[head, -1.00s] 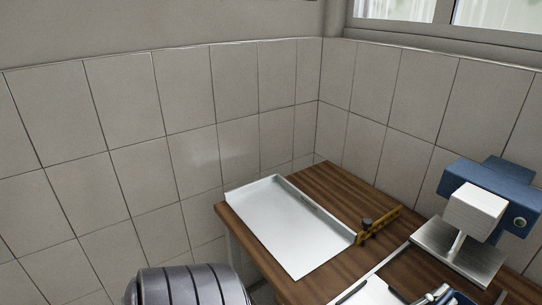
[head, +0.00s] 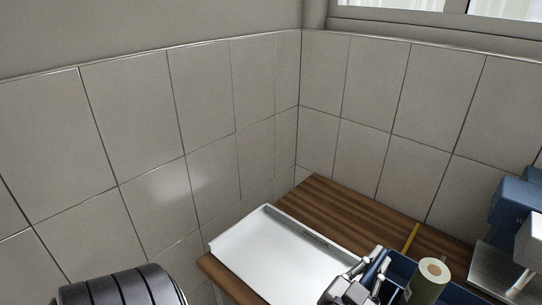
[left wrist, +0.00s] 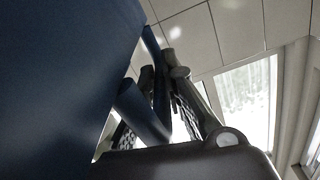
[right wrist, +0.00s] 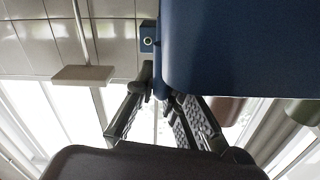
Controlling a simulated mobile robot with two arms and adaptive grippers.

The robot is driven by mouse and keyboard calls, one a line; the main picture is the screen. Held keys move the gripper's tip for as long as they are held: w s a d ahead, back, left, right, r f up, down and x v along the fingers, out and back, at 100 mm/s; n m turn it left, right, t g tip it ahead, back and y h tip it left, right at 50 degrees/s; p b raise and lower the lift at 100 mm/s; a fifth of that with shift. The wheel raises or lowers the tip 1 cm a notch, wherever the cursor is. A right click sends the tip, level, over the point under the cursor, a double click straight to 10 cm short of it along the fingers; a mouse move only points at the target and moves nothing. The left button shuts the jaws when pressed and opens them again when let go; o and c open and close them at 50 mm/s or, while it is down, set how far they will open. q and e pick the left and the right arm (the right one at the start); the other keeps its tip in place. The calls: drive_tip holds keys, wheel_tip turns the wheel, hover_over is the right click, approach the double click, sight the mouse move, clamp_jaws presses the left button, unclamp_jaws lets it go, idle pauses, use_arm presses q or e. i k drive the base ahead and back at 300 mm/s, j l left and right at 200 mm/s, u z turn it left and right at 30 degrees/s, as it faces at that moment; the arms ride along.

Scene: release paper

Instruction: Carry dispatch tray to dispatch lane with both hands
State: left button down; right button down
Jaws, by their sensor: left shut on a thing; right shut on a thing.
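The blue dispatch tray (head: 400,265) shows at the bottom right of the head view, cut off by the frame edge. A cylindrical item with a pale round top (head: 432,272) stands in it. My left gripper (head: 373,268) is shut on the tray's left side. In the left wrist view, the fingers (left wrist: 160,95) close around a blue part beside the large tray wall (left wrist: 60,80). In the right wrist view, my right gripper (right wrist: 170,105) is shut at the tray (right wrist: 240,50). I cannot tell which flat area is the dispatch lane.
A shallow white tray-like surface (head: 275,255) with a raised rim lies empty on the wooden table (head: 345,205). A yellow strip (head: 411,238) lies behind the blue tray. A blue and white device (head: 515,215) stands at the right. Tiled walls close the corner.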

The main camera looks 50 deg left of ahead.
sight(294, 269)
drive_tip(key=j, duration=1.7)
